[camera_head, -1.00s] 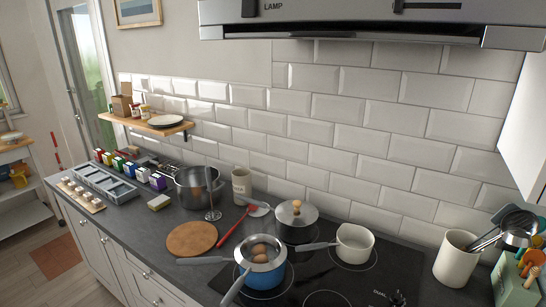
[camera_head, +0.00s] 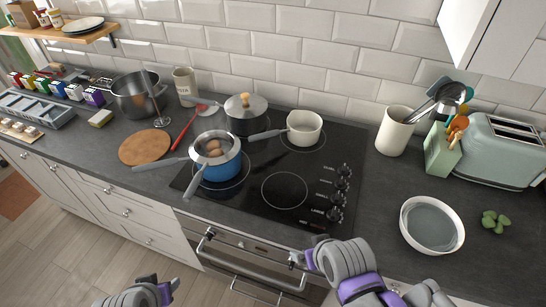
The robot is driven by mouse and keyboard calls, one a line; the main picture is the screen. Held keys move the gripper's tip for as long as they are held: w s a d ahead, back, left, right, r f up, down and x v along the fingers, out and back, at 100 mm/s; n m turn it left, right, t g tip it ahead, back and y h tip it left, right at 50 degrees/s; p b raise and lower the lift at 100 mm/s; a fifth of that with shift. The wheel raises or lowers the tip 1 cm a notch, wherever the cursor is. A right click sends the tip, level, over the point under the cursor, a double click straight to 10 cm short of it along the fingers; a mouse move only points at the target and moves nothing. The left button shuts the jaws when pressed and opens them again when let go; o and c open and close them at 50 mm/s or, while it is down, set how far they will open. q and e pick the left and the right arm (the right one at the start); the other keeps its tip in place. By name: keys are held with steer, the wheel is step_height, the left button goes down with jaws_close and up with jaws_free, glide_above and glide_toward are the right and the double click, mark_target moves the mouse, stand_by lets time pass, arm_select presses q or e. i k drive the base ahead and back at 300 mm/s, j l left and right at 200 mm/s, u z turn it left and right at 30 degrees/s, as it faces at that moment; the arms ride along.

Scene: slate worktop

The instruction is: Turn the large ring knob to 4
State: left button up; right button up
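A column of black knobs runs along the right part of the black glass hob (camera_head: 236,198). The front knob (camera_head: 334,214) has a label beside it that seems to read LARGE; its pointer and numbers are too small to read. An empty ring (camera_head: 285,190) is left of the knobs. My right gripper (camera_head: 298,259) is in front of the hob, over the oven front, apart from the knobs. My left gripper (camera_head: 163,284) is low at the bottom left, away from the hob. Neither visibly holds anything. Their finger gaps are not clear.
A blue pot (camera_head: 217,171) with eggs, a cream saucepan (camera_head: 304,128) and a lidded pot (camera_head: 246,122) stand on the hob. A white bowl (camera_head: 432,224), toaster (camera_head: 503,151) and utensil crock (camera_head: 394,131) stand to the right. The oven handle (camera_head: 250,264) runs below the counter's front edge.

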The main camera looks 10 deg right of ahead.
mark_target(334, 214)
steer(key=k+z, duration=0.15)
steer(key=z, duration=1)
